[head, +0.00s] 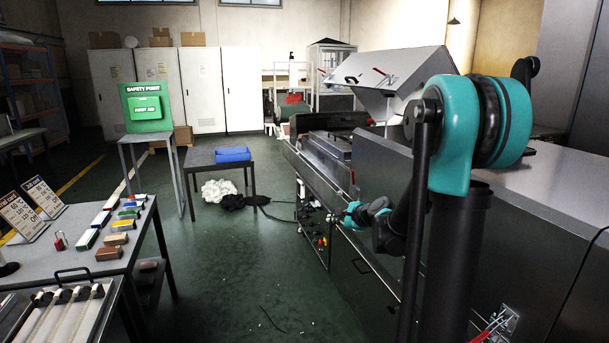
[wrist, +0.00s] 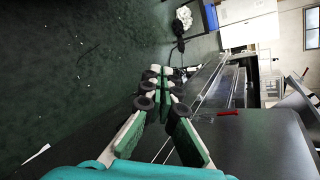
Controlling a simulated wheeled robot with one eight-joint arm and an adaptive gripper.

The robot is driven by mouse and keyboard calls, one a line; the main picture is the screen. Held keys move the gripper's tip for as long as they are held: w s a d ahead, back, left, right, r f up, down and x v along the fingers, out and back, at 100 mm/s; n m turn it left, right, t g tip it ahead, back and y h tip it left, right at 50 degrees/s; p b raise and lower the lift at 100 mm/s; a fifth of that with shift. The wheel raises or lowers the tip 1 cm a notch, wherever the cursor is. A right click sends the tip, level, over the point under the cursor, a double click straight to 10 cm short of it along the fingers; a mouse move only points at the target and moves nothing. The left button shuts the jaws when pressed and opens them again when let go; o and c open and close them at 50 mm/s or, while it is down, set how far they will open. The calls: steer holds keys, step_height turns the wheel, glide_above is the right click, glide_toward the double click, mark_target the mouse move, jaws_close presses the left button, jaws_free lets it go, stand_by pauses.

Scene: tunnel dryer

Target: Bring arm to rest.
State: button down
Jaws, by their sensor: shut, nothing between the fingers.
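My arm rises in front of the dryer at the right of the head view, with a large teal shoulder joint and dark links. Its thinner part reaches down and left to a small teal end beside the dryer's front side; the fingers are too small there to make out. In the wrist view my gripper (wrist: 160,72) shows its green and white fingers with dark round joints, their tips together and nothing between them. The fingers point along the dryer (head: 372,178), above the floor, and hold no object.
The dryer's metal side stands close to my arm. A table with coloured blocks (head: 122,225) is at the left, and a small table with a blue bin (head: 233,154) stands further back. White and dark heaps (head: 219,189) and a cable lie on the floor. The middle floor is open.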

steer(key=s+d+f+n+g+h, duration=0.2)
steer(key=s+n, duration=0.4)
steer(key=s, duration=0.5)
steer(key=s+d+f+n+g+h, duration=0.2)
steer(key=s+d+f+n, duration=0.2)
steer(key=s, duration=0.7)
steer(key=s+d+f+n+g+h, duration=0.2)
steer(key=s+f+n, duration=0.4)
steer(key=s, duration=0.5)
steer(key=d+n, duration=0.1)
steer(key=n, duration=0.1)
steer(key=shift+n+h, duration=0.3)
steer(key=shift+h, duration=0.1)
